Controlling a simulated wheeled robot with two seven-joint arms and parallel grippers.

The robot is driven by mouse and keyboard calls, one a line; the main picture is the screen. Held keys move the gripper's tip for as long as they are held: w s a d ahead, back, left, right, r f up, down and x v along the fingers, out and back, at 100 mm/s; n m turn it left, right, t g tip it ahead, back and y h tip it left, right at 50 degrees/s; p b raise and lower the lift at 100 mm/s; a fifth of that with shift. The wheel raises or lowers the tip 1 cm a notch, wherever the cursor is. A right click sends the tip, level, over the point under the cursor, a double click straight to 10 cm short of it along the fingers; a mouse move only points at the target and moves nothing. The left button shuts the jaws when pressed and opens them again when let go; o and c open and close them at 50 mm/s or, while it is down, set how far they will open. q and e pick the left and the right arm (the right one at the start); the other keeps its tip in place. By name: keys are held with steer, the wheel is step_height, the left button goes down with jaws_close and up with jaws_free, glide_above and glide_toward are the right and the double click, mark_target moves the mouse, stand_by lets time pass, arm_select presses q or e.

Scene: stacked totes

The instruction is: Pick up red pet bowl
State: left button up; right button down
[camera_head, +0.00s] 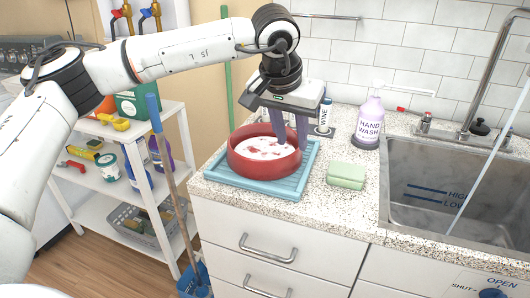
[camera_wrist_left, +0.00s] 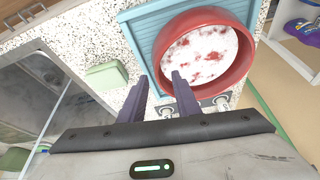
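The red pet bowl (camera_head: 256,166) sits upright on a light blue slatted tray (camera_head: 262,189) on the speckled counter. Its inside is white with red patches. My left gripper (camera_head: 290,144) points down over the bowl's right side, its two dark purple fingers apart. In the left wrist view, the fingers (camera_wrist_left: 160,77) stand on either side of the bowl's near-left rim, one over the bowl (camera_wrist_left: 222,86) and one outside it. Nothing is visibly clamped, and contact with the rim cannot be told. My right gripper is not in view.
A green sponge (camera_head: 346,175) lies right of the tray. A hand wash bottle (camera_head: 369,124) and a bottle labelled WINE (camera_head: 325,118) stand behind. A sink (camera_head: 435,185) is at the right. A white shelf (camera_head: 118,134) and upright poles are left of the counter.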

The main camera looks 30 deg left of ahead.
mark_target(297, 149)
arm_select(q)
steer(key=x, duration=0.5)
steer(key=shift+w+d+f, duration=0.15)
steer(key=shift+w+f, duration=0.05)
steer(key=shift+w, duration=0.25)
steer(key=shift+c, duration=0.5)
jaws_close()
